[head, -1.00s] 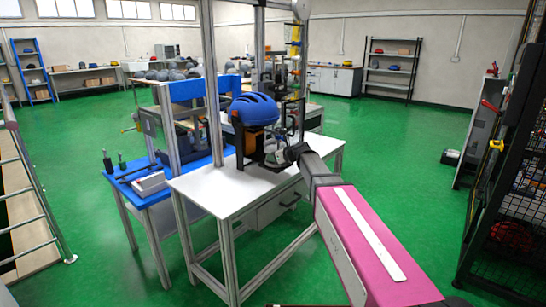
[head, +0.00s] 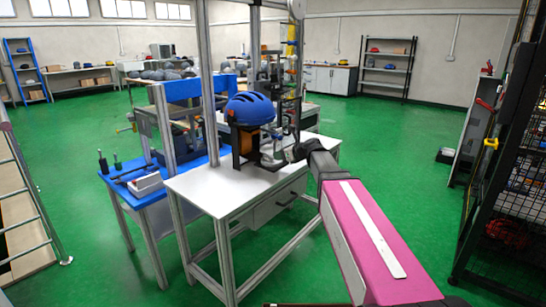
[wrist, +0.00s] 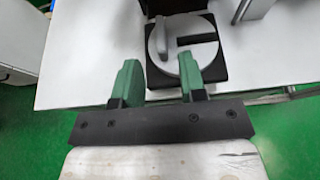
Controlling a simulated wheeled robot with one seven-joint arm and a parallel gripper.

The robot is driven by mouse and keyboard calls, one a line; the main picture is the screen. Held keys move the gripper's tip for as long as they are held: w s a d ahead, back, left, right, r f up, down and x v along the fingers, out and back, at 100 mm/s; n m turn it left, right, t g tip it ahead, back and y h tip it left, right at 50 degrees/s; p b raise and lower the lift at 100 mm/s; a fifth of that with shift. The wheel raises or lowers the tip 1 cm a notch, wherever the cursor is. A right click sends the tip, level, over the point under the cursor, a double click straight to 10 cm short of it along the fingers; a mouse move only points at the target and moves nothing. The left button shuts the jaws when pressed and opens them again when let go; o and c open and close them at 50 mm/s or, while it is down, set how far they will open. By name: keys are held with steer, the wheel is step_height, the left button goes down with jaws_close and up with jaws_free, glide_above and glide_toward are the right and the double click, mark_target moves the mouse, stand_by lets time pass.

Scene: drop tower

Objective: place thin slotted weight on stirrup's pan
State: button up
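A pale grey round disc with a dark slot (wrist: 208,50) lies flat on a black square block (wrist: 215,76) in the wrist view. A light grey upright piece (wrist: 160,40) stands at the disc's left side; I cannot tell whether it belongs to the disc. My gripper (wrist: 158,72) has two green fingers spread apart, with nothing visible between them. The right fingertip overlaps the disc in the picture; I cannot tell whether it touches. In the head view my gripper (head: 299,150) is small, just right of the blue helmet (head: 250,109). The stirrup is not clearly distinguishable.
The helmet sits on an orange and black support (head: 243,140) on a white table (head: 215,187). Metal frame posts (head: 210,85) rise beside it. A blue bench (head: 150,195) with tools adjoins at left. A black mesh cage (head: 520,180) stands at right. Green floor is open between.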

steer(key=shift+v, duration=2.4)
steer(key=s+d+f+n+g+h, duration=0.2)
steer(key=s+d+f+n, duration=0.3)
steer(key=s+f+n, duration=0.3)
steer(key=s+d+f+n+g+h, duration=0.3)
steer(key=s+d+f+n+h, duration=0.1)
steer(key=s+f+n, duration=0.5)
steer(key=s+d+f+n+g+h, duration=0.3)
steer(key=s+f+n, duration=0.5)
steer(key=f, duration=0.3)
steer(key=d+h, duration=0.1)
steer(key=d, duration=0.1)
steer(key=shift+s+d+f+n+h, duration=0.3)
steer(key=shift+d+f+h, duration=0.05)
steer(key=shift+h, duration=0.05)
